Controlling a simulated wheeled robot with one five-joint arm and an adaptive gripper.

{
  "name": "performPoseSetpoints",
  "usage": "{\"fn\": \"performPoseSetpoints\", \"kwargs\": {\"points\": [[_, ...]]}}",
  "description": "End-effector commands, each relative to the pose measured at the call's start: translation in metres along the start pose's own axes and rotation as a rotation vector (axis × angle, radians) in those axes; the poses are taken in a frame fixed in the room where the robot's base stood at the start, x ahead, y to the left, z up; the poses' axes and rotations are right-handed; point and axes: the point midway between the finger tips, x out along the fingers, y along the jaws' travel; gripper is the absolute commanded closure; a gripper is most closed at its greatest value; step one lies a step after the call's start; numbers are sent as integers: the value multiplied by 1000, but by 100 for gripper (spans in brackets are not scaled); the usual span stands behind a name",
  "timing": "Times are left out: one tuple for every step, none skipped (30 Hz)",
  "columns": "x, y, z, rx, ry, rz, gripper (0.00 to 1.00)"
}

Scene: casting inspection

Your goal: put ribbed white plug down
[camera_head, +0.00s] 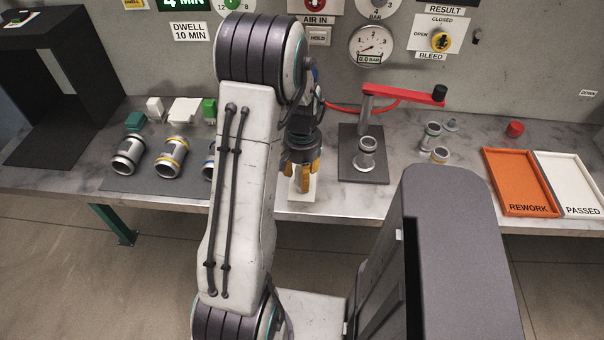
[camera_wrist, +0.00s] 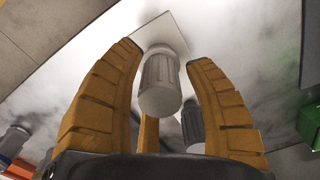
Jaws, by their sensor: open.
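The ribbed white plug (camera_wrist: 160,88) shows in the wrist view between the yellow fingers of my gripper (camera_wrist: 166,55). The fingers are spread, with visible gaps between the left and right fingers and the plug. The plug's far end is over a pale square (camera_wrist: 158,32) on the bench; whether it rests on it is hard to tell. In the head view my gripper (camera_head: 302,176) points down over the bench, left of the dark fixture plate (camera_head: 349,174). A white patch shows below the fingers there, and the plug itself is mostly hidden by them.
A casting (camera_head: 367,154) stands on the fixture plate under a red-handled arm (camera_head: 404,94). Other castings (camera_head: 172,158) lie at left on a dark mat, near small white and green blocks. An orange REWORK tray (camera_head: 508,200) and a white PASSED tray (camera_head: 585,205) are at right.

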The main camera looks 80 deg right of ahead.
Motion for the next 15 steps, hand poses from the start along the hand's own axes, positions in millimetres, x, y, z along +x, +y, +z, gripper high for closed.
{"fn": "performPoseSetpoints", "kwargs": {"points": [[0,0,0,0,0,0,52],[0,0,0,0,0,0,52],[-1,0,0,0,0,0,52],[-1,0,0,0,0,0,52],[-2,0,0,0,0,0,52],[-4,0,0,0,0,0,52],[-6,0,0,0,1,0,52],[-8,0,-1,0,3,0,52],[-13,0,-1,0,5,0,52],[-16,0,-1,0,4,0,52],[-21,0,-2,0,5,-1,52],[-28,0,-2,0,6,-1,52],[-33,0,-2,0,7,-1,52],[-38,0,-1,0,6,-1,52],[-46,0,-2,0,7,-1,52]]}}
